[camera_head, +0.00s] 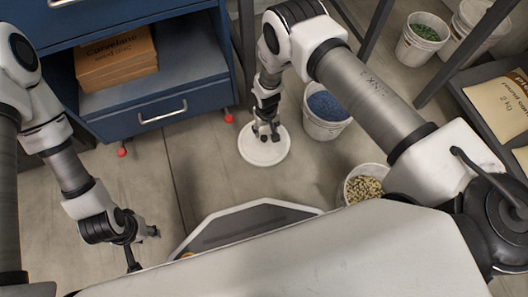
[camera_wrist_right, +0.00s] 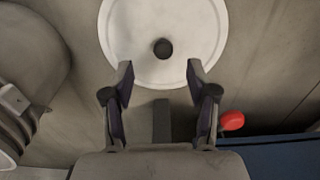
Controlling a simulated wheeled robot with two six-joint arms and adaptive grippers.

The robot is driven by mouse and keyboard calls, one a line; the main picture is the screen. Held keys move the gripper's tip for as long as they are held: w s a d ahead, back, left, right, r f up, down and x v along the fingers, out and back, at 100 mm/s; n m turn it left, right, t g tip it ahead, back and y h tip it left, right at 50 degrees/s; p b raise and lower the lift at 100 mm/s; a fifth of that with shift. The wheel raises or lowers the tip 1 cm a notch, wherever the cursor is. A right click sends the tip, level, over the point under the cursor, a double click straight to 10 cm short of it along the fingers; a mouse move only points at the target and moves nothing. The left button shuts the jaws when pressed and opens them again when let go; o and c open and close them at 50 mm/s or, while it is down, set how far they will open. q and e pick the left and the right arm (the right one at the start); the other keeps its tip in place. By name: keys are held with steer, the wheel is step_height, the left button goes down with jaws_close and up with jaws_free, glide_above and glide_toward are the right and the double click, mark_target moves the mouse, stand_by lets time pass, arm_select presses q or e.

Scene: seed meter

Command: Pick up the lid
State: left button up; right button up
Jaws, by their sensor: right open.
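The lid (camera_head: 250,155) is a round white disc lying flat on the floor in front of the blue cabinet. In the right wrist view the lid (camera_wrist_right: 120,35) shows a raised rim and a dark round knob (camera_wrist_right: 163,47) at its centre. My right gripper (camera_head: 266,134) is over the lid and partly hides it in the head view. In the right wrist view its two fingers (camera_wrist_right: 160,75) are apart and empty, with the knob just beyond the gap between the tips. My left gripper (camera_head: 143,246) is at the lower left, away from the lid, with its fingers apart and empty.
A bucket with blue contents (camera_head: 325,126) stands right of the lid, and one with beige pieces (camera_head: 347,192) lies nearer. The blue cabinet (camera_head: 205,112) has a red foot (camera_head: 228,117) close to the lid.

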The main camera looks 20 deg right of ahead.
mark_target(264, 138)
steer(key=f+b, duration=0.1)
steer(key=f, duration=0.1)
steer(key=f+b, duration=0.2)
steer(key=f, duration=0.1)
steer(key=f+b, duration=0.2)
steer(key=f, duration=0.1)
steer(key=shift+w+a+f, duration=0.2)
steer(key=shift+w, duration=0.1)
steer(key=shift+r, duration=0.2)
jaws_close()
